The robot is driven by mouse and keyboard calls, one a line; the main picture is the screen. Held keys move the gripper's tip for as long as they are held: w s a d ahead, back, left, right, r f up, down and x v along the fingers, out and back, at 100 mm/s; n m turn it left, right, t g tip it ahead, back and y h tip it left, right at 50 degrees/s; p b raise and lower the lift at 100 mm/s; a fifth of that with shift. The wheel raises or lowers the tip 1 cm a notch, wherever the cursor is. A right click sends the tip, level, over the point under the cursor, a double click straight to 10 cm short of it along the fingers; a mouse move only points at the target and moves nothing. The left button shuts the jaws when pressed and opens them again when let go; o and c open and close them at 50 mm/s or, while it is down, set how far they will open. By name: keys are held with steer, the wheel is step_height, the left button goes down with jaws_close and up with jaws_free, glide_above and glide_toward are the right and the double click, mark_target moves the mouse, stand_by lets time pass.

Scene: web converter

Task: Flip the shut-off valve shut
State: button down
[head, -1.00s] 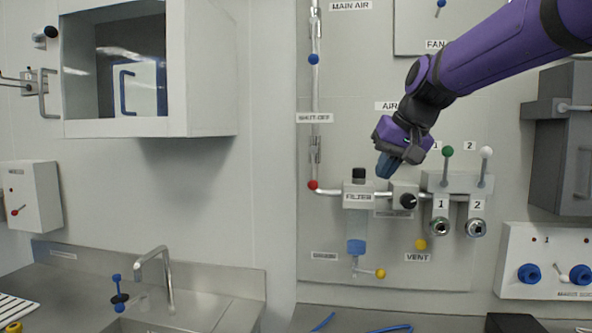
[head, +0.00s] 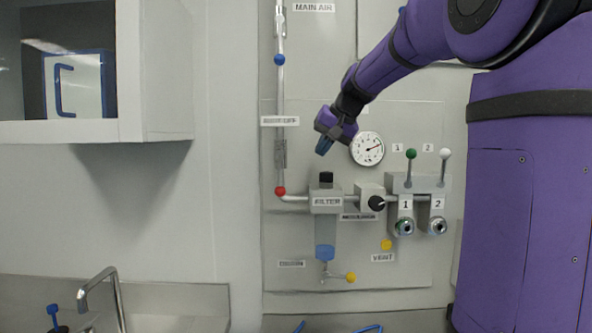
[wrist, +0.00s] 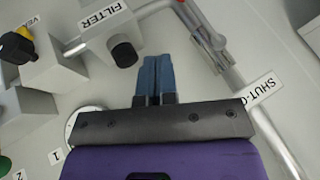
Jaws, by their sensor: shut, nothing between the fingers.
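The shut-off valve (head: 280,154) is a grey body on the vertical pipe at the left of the panel, below its SHUT-OFF label (head: 280,121). A red ball (head: 280,191) sits below it, near the pipe's corner, in line with the pipe. The valve (wrist: 208,38) also shows at the top of the wrist view, with red at the picture's edge. My gripper (head: 324,148) is to the right of the valve and above the filter, apart from both. Its blue fingers (wrist: 155,76) are together and empty.
The filter (head: 326,200) with its black cap stands below my gripper. A round gauge (head: 367,149) is just right of it. A regulator knob (head: 377,203) and green and white levers are further right. A blue-balled main air valve (head: 279,60) is higher on the pipe.

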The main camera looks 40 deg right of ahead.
mark_target(280, 175)
steer(key=w+a+f, duration=0.4)
steer(key=w+f, duration=0.4)
steer(key=shift+w+a, duration=0.15)
steer(key=shift+w, duration=0.1)
stand_by(0.5)
